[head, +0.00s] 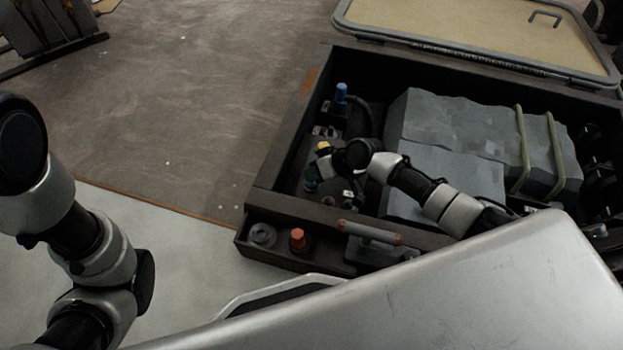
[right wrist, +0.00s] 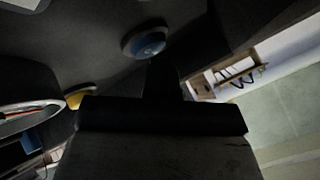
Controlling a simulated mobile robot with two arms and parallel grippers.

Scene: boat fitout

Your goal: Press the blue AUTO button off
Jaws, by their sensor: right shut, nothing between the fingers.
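A round blue button (right wrist: 148,42) in a pale ring shows at the top of the right wrist view; no lettering on it is legible. My right gripper (right wrist: 163,66) is shut and empty, its dark fingertips just below the button in that view. I cannot tell whether they touch it. In the head view my right gripper (head: 322,170) reaches down into the left end of the open dark box, beside a small blue-green piece (head: 310,184) that it partly hides. My left arm shows at the left, but its gripper is not in view.
A yellow knob (right wrist: 80,96) is close by, also in the head view (head: 322,147). A blue-capped post (head: 341,94) stands at the box's far left corner and a red knob (head: 298,238) at its front. Strapped grey blocks (head: 450,130) fill the middle.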

